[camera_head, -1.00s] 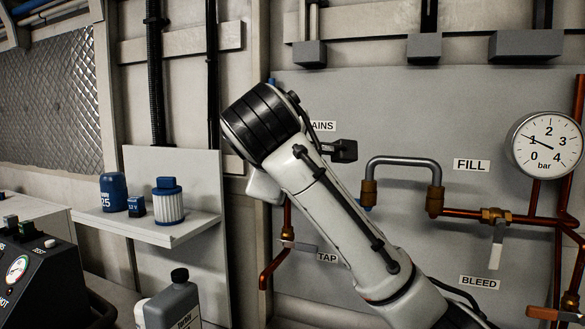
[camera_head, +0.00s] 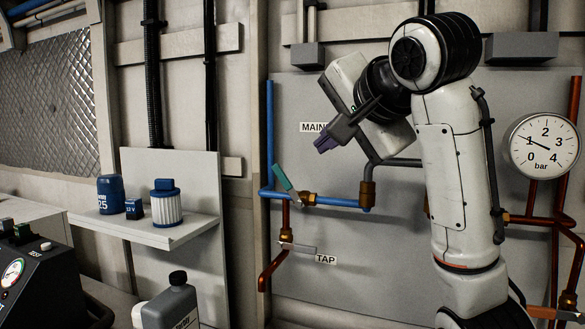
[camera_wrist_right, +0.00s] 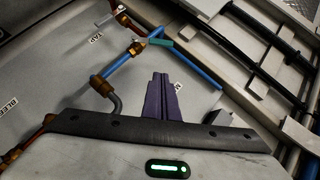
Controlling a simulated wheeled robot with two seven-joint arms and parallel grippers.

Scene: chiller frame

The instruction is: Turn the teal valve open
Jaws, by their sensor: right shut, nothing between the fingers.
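The teal valve handle (camera_head: 282,178) sits on the blue pipe (camera_head: 336,201) beside a brass fitting, tilted up to the left across the pipe's line. In the right wrist view the teal handle (camera_wrist_right: 159,43) shows beside the brass valve body. My right gripper (camera_head: 322,146) is above and to the right of the handle, apart from it. Its purple fingers are shut with nothing between them, and they also show in the right wrist view (camera_wrist_right: 161,82). It partly covers the MAINS label (camera_head: 311,127). My left gripper is out of view.
A TAP label (camera_head: 326,259) and a grey-handled tap (camera_head: 298,248) are below on the copper pipe. A pressure gauge (camera_head: 544,146) is at right. A shelf (camera_head: 165,233) with blue items stands left. My right arm hides the panel's middle right.

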